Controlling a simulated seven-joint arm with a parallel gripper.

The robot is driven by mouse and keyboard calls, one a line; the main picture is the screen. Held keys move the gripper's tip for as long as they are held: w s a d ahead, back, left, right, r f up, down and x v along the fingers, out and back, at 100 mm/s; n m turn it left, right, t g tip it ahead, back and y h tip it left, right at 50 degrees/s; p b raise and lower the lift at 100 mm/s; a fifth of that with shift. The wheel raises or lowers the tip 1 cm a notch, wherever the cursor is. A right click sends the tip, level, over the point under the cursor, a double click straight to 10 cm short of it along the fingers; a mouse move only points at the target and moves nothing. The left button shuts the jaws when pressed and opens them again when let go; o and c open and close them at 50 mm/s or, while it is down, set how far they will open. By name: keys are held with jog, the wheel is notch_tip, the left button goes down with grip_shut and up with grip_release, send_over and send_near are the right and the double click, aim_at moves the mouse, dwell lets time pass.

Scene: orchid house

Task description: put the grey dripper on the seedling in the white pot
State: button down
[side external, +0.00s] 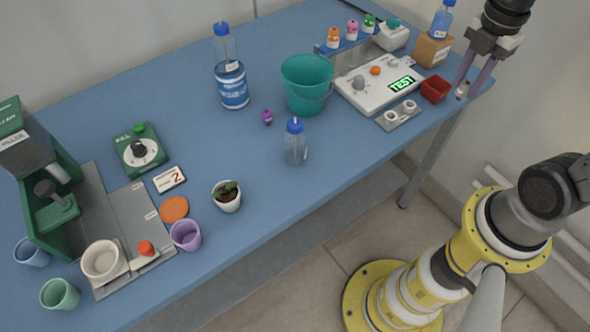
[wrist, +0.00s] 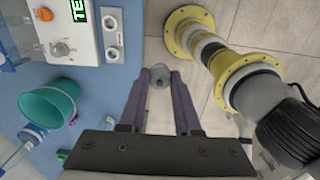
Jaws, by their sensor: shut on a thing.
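The grey dripper (wrist: 159,78) is small and sits between the fingertips of my gripper (wrist: 160,85) in the wrist view. In the side external view my gripper (side external: 470,85) is at the upper right, fingers pointing down. It is shut on the dripper (side external: 461,91), near the table's right end by the red tray. The white pot (side external: 228,204) stands upright near the table's front edge, left of the middle. A small green seedling (side external: 227,189) grows in its dark soil. My gripper is far to the right of the pot.
A clear bottle with a blue cap (side external: 295,145), a teal bucket (side external: 306,85) and a purple piece (side external: 267,117) stand between my gripper and the pot. A scale (side external: 365,98), a red tray (side external: 436,89) and a two-hole holder (side external: 400,115) are at the right. A purple cup (side external: 186,236) is left of the pot.

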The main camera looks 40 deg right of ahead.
jog(key=w+a+r+n, duration=0.2)
jog(key=w+a+n, duration=0.3)
jog(key=a, duration=0.3)
jog(key=w+a+r+n, duration=0.2)
jog(key=w+a+n, duration=0.35)
jog(key=a, duration=0.35)
jog(key=s+a+f+n, duration=0.1)
jog(key=s+a+n, duration=0.2)
jog(key=a, duration=0.7)
jog(key=s+a+f+n, duration=0.1)
jog(key=s+a+n, duration=0.15)
jog(key=a, duration=0.65)
send_over(227, 195)
jog(key=f, duration=0.9)
jog(key=shift+s+d+f, duration=0.15)
jog(key=shift+s+d, duration=0.05)
jog(key=shift+w+a+f, duration=0.2)
jog(key=shift+w+f, duration=0.05)
jog(key=shift+f, duration=1.65)
jog(key=shift+f, duration=0.1)
